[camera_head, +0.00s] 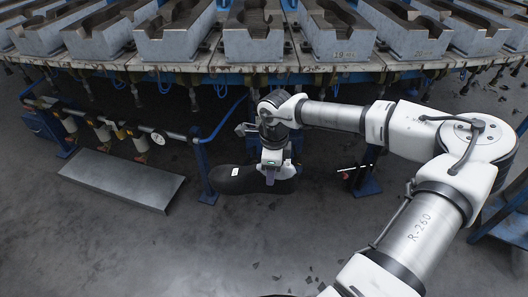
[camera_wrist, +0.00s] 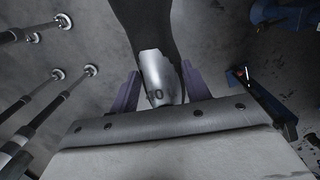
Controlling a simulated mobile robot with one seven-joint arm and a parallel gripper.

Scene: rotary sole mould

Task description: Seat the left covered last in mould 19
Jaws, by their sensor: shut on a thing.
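The covered last shows as a long black shoe form (camera_head: 228,181) in the head view, hanging low in front of the rotary table. My gripper (camera_head: 270,174) points down at its right part and is shut on it. In the wrist view the purple fingers of my gripper (camera_wrist: 160,85) stand on both sides of the last's grey metal block (camera_wrist: 156,70), marked 40. The black cover extends away beyond it. Mould 19 (camera_head: 341,50) is a grey block with an open cavity on the table edge, above and right of the last, well apart from it.
Neighbouring moulds stand left (camera_head: 252,46) and right (camera_head: 420,48) of mould 19 on the rotary table (camera_head: 230,68). Pipes with a gauge (camera_head: 158,137) and a blue post (camera_head: 203,165) stand left of the last. Open floor is in front.

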